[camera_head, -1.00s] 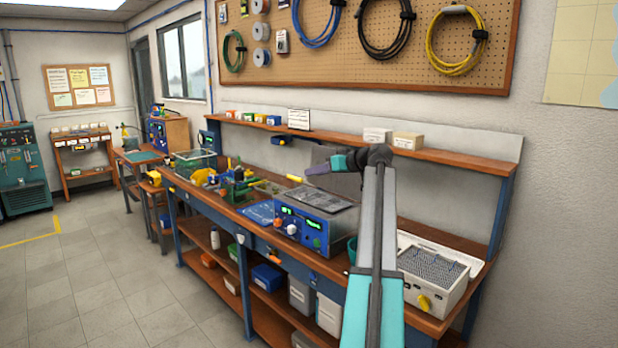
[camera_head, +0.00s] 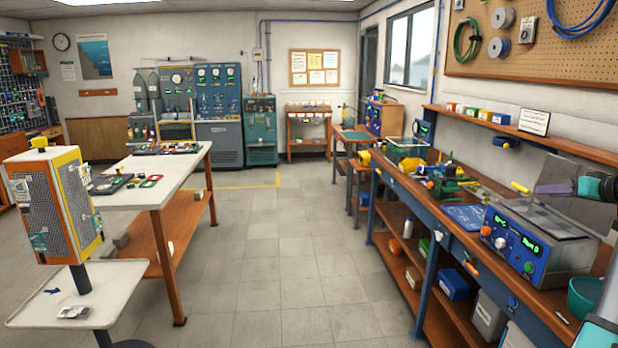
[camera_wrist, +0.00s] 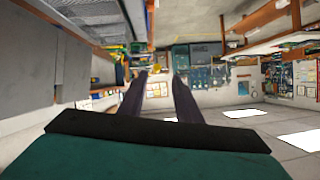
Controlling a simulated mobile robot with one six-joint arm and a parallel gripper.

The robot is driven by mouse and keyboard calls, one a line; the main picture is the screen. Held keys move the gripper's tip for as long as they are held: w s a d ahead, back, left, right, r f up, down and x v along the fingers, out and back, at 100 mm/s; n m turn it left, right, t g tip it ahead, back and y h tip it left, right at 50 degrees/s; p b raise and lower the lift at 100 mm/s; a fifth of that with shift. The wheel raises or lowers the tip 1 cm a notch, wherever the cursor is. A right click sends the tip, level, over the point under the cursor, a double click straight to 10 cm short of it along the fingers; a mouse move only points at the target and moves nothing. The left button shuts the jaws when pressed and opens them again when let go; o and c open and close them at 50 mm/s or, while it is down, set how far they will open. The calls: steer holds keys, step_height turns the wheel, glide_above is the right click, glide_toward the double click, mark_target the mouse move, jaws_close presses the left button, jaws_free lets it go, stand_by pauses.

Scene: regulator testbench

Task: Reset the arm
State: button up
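My arm comes in at the right edge of the head view, over the workbench. My gripper (camera_head: 552,188) points left in the air, above and behind the blue test unit (camera_head: 528,240). In the wrist view its two dark fingers (camera_wrist: 160,76) stand apart with a clear gap, and nothing is between them.
The wooden workbench (camera_head: 468,266) runs along the right wall under a shelf (camera_head: 570,145). A teal bowl (camera_head: 586,297) sits beside the test unit. A white-topped table (camera_head: 140,190) and a yellow-framed mesh box (camera_head: 55,205) stand left. The middle floor is clear.

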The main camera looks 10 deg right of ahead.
steer(key=w+a+f+g+y, duration=0.1)
steer(key=w+a+f, duration=0.3)
steer(key=f, duration=0.5)
steer(key=w+a+f+g+y, duration=0.1)
steer(key=w+a+f+g, duration=0.1)
steer(key=a+f, duration=0.5)
steer(key=w+a+f+g, duration=0.1)
steer(key=w+a+f, duration=0.3)
steer(key=f, duration=0.6)
steer(key=s+a+f+g+y, duration=0.1)
steer(key=s+a+f+g, duration=0.1)
steer(key=a+f, duration=1)
steer(key=s+a+f+g+y, duration=0.1)
steer(key=s+a+f+g, duration=0.15)
steer(key=a+f, duration=0.9)
steer(key=s+a+f+g, duration=0.6)
steer(key=s+a+f, duration=1)
steer(key=a+f, duration=0.4)
steer(key=s+a+f+g+h, duration=0.1)
steer(key=s+a+f, duration=0.1)
steer(key=s, duration=0.5)
steer(key=s+a+f+n+g+h, duration=0.1)
steer(key=s+a+f+g, duration=0.1)
steer(key=s, duration=0.6)
steer(key=s+a+f+n+g+h, duration=0.1)
steer(key=s+f, duration=0.3)
steer(key=s, duration=0.4)
steer(key=shift+s+a+f+h, duration=0.15)
steer(key=shift+a+f+h, duration=0.15)
steer(key=shift+a+h, duration=0.4)
